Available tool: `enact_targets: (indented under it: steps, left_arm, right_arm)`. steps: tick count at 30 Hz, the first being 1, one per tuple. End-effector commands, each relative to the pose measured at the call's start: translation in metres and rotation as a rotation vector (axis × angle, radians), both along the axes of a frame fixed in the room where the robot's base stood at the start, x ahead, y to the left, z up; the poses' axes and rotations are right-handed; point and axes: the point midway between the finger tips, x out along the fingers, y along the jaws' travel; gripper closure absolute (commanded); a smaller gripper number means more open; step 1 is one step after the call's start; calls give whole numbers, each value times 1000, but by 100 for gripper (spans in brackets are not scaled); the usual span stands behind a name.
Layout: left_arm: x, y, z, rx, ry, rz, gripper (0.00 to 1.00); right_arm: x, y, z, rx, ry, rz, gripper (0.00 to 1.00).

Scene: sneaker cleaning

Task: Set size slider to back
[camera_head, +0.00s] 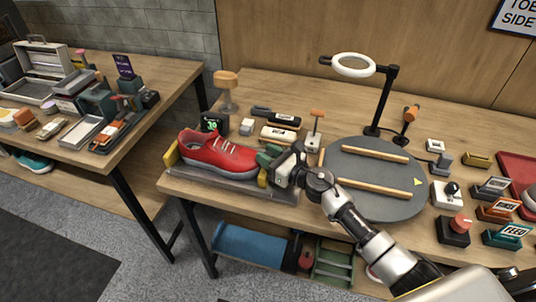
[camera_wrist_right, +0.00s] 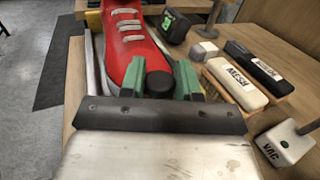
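A red sneaker (camera_head: 217,152) with pale laces sits on a grey base (camera_head: 230,180) between yellow end blocks (camera_head: 171,154). Its toe also shows in the right wrist view (camera_wrist_right: 130,45). My right gripper (camera_head: 266,157) is at the right end of this base, beside the sneaker. In the right wrist view its two green fingers (camera_wrist_right: 160,78) stand apart with a black round knob (camera_wrist_right: 159,83) between them. I cannot tell whether they press on the knob. The slider's scale and any back mark are hidden. My left gripper is not in view.
A small display with green digits (camera_head: 213,122) stands behind the sneaker. A MESH brush (camera_wrist_right: 235,82) and a VAC block (camera_wrist_right: 285,145) lie to the right. A round grey turntable (camera_head: 400,205) and a ring lamp (camera_head: 354,65) stand further right. My right arm crosses the table's front edge.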

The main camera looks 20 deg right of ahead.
Motion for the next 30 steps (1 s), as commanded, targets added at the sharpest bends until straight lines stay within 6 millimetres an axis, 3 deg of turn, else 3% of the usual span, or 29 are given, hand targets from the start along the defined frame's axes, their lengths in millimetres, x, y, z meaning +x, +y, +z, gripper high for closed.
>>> enact_targets:
  steps: [1,5,6,11,21,30]
  left_arm:
    - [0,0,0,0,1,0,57]
    - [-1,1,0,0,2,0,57]
    - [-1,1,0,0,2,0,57]
    - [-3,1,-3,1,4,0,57]
    - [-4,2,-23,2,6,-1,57]
    - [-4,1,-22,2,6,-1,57]
  right_arm:
    - [0,0,0,0,0,0,79]
    - [0,0,0,0,0,0,99]
    - [0,0,0,0,0,0,100]
    - [-3,-6,-2,-1,0,-1,100]
    - [-35,-52,-2,-2,0,0,100]
    - [-36,-53,0,0,0,0,100]
